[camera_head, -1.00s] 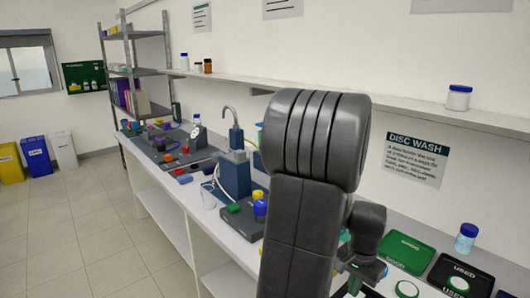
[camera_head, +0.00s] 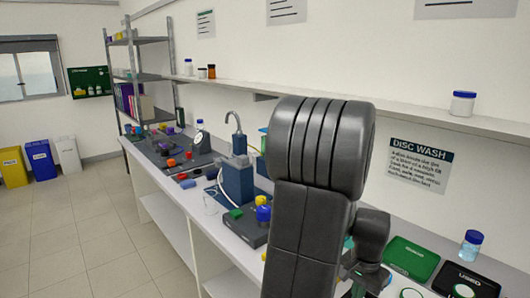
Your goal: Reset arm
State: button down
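My arm (camera_head: 305,215) rises in the middle of the head view and hides part of the bench behind it. My gripper (camera_head: 368,278) is low in the picture, to the right of the arm column, near the bench's front part. Its fingers are mostly hidden or cut off by the bottom edge, so I cannot tell whether they hold anything.
A green tray (camera_head: 410,258) and a black tray (camera_head: 466,281) lie right of my gripper, with a blue-capped jar (camera_head: 471,243) behind. A blue device (camera_head: 236,181) stands left of my arm. A wall shelf (camera_head: 415,109) runs above. The floor (camera_head: 75,235) at left is clear.

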notch_tip(320, 180, up, 5)
jog(key=p, duration=0.3)
notch_tip(320, 180, down, 8)
jog(key=b, duration=0.5)
jog(key=shift+r+b, duration=0.2)
jog(key=shift+b, duration=0.2)
notch_tip(320, 180, up, 10)
jog(key=p, duration=0.7)
jog(key=shift+p, duration=0.35)
jog(key=shift+f, duration=0.1)
